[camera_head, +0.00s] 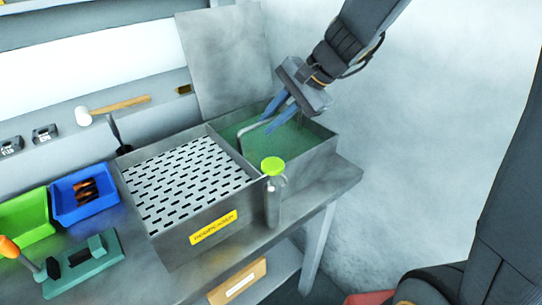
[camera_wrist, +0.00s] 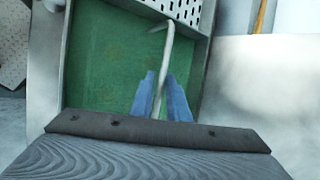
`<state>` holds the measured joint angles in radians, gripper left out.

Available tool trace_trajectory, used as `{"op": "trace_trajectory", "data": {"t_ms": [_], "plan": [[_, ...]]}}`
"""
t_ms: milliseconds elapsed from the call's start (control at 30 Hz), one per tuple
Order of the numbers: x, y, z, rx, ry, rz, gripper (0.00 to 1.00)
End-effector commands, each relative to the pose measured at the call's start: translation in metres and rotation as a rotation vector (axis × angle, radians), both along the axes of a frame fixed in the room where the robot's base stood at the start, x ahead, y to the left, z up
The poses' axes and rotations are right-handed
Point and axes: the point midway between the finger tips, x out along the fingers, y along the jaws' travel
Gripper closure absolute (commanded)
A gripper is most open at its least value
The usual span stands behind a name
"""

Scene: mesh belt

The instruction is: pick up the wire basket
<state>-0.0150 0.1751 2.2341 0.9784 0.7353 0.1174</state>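A thin grey bent rod (camera_head: 248,133), which looks like the wire basket's handle, rises over the green compartment at the back right of the metal tank. My gripper (camera_head: 268,124) has blue fingers and reaches down over this compartment from the upper right. In the wrist view the rod (camera_wrist: 167,50) runs between the fingertips of my gripper (camera_wrist: 161,78), with one finger on each side and very close to it. Whether the fingers press on it cannot be told.
A slotted metal plate (camera_head: 185,180) covers the tank's front compartment. A grey cylinder with a yellow-green top (camera_head: 273,166) stands at the tank's right side. Blue (camera_head: 62,208) and green (camera_head: 25,215) bins and a teal fixture (camera_head: 90,265) are at left. A tall grey panel (camera_head: 225,65) stands behind.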

Motion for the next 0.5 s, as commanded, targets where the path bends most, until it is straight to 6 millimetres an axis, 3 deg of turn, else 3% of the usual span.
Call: {"op": "trace_trajectory", "data": {"t_ms": [100,500], "plan": [[0.0,-0.0002,0.0001,0.0,0.0,0.0,1.0],[-0.0001,-0.0006,-0.0002,-0.002,0.0,0.001,1.0]]}}
